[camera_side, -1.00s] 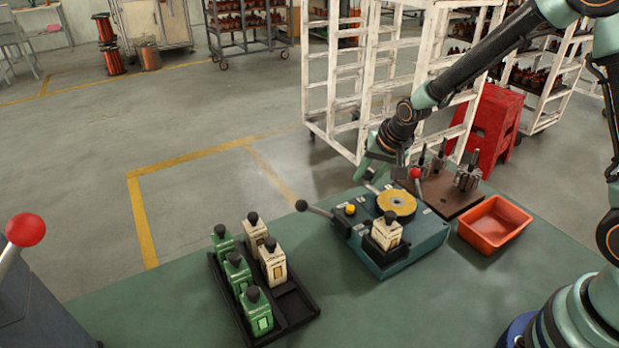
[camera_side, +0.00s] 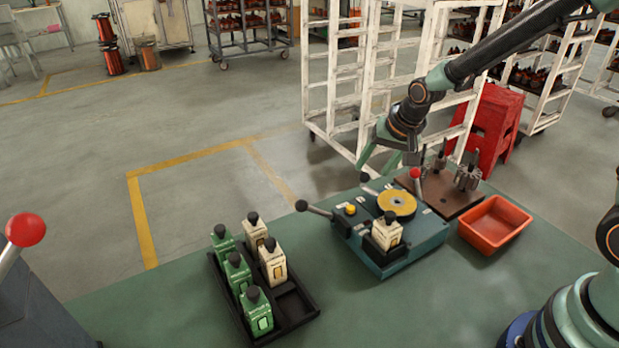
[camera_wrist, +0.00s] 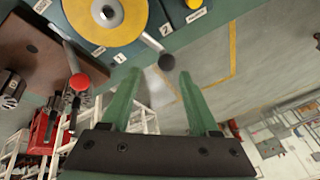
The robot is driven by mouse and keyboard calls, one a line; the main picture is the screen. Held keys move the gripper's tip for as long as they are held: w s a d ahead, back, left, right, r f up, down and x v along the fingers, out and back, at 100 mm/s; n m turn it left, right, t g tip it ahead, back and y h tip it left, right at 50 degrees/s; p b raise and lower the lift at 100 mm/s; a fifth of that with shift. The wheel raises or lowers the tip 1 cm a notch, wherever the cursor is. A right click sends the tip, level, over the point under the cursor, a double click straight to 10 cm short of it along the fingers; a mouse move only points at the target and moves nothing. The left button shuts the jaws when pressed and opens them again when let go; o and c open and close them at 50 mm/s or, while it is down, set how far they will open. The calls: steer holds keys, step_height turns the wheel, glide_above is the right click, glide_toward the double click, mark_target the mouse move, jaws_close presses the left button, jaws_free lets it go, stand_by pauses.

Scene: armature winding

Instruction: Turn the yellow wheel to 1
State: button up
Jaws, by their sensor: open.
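The yellow wheel (camera_side: 397,206) sits on top of the teal machine box (camera_side: 390,262). In the wrist view the yellow wheel (camera_wrist: 132,18) has a metal crank ending in a black knob (camera_wrist: 167,62). The crank points away from the wheel's middle, between small white number labels (camera_wrist: 119,58) on the box; which number it marks is unclear. In the side view the knob (camera_side: 364,177) is at the box's back edge. My gripper (camera_side: 380,168) is open and empty, above and behind the box, its fingers apart from the knob. In the wrist view my gripper (camera_wrist: 160,75) has the knob between its fingertips in the picture.
A red-knobbed lever (camera_side: 415,174) stands behind the wheel, and a black-knobbed lever (camera_side: 302,206) sticks out left. A cream block (camera_side: 386,234) sits on the box front. A brown board (camera_side: 448,194) with metal parts and an orange bin (camera_side: 495,224) are right. A black tray (camera_side: 291,309) is left.

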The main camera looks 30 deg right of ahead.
steer(key=v, duration=0.7)
steer(key=shift+r, duration=0.3)
steer(key=shift+s, duration=0.1)
steer(key=s+d+r+n, duration=0.1)
steer(key=s+r+n, duration=0.6)
steer(key=s, duration=0.7)
steer(key=m, duration=0.6)
glide_toward(366, 174)
steer(key=x, duration=1.1)
steer(key=shift+f, duration=0.1)
jaws_close()
